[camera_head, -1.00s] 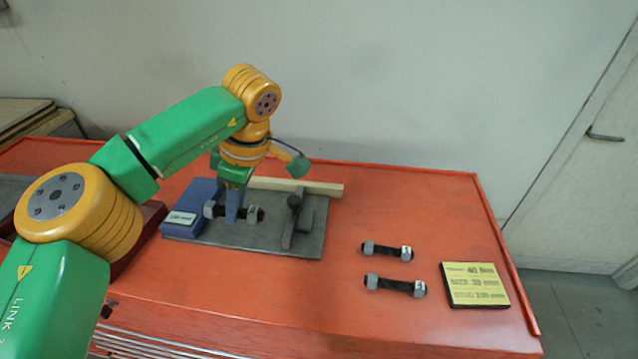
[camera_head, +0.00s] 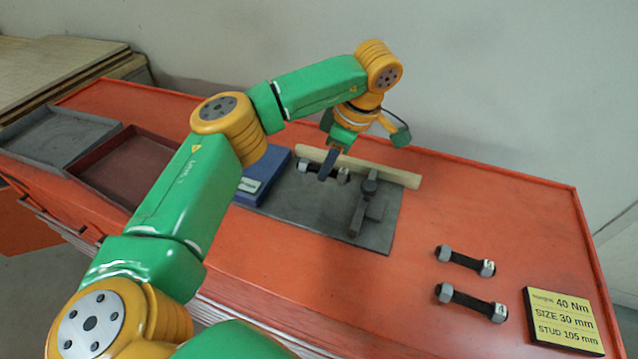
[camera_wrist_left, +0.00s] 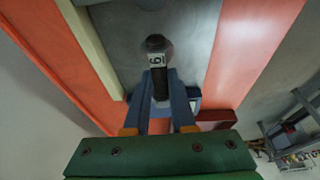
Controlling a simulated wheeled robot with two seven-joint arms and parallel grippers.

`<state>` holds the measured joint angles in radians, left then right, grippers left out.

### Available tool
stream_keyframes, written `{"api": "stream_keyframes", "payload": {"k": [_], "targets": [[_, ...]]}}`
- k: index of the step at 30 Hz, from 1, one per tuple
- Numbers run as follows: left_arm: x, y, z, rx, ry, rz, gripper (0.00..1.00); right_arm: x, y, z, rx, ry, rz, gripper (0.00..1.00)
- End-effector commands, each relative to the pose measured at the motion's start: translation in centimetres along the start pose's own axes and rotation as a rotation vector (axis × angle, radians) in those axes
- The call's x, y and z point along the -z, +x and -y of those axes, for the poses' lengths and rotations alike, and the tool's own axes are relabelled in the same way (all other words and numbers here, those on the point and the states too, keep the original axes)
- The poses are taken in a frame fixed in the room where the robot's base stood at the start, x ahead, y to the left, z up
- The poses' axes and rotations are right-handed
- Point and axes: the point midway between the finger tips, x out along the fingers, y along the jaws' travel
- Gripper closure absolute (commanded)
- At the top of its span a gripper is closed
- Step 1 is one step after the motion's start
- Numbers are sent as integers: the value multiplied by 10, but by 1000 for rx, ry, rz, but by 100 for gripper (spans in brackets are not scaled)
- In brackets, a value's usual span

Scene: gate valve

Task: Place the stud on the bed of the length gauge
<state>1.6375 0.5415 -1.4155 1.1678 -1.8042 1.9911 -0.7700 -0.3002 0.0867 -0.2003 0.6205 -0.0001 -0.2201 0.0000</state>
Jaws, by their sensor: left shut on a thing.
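My left gripper (camera_head: 326,174) is shut on a dark stud (camera_head: 304,166) with grey nuts at its ends. The stud is over the grey plate of the length gauge (camera_head: 292,203), between the blue block (camera_head: 266,180) and the dark slider (camera_head: 366,198). I cannot tell whether it touches the plate. In the left wrist view, the gripper (camera_wrist_left: 159,76) grips the stud's dark shank (camera_wrist_left: 160,88), and a white tag with a digit shows near the nut. My right gripper is not in view.
Two more studs, the rear one (camera_head: 464,261) and the front one (camera_head: 470,301), lie on the orange bench right of the gauge. A yellow card (camera_head: 563,322) lies farther right. A wooden strip (camera_head: 400,176) runs behind the plate. A dark red tray (camera_head: 125,168) is at left.

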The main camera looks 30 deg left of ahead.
Motion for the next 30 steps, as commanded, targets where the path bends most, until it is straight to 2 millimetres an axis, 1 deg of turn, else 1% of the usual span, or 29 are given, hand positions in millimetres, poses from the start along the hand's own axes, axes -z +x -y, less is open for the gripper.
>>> {"api": "stream_keyframes", "payload": {"k": [1,5,6,9,12,21,22,23,24,25,30], "targets": [[4,7,0,1,0,0,100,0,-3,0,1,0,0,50],[12,21,-1,0,-1,0,100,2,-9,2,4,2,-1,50],[15,28,-1,1,-1,-1,100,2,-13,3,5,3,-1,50],[10,44,0,3,4,-2,100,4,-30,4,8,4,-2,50],[6,57,-1,-1,2,0,100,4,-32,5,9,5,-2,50],[3,63,-2,-3,2,0,100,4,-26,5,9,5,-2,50],[4,63,-2,-2,2,0,71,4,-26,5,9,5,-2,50],[4,62,-2,-2,2,0,63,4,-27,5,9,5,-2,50],[4,62,-2,-2,2,0,52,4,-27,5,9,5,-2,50],[4,62,-2,-2,2,0,47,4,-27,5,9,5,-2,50],[4,62,-2,-2,2,0,47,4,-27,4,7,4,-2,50]]}}
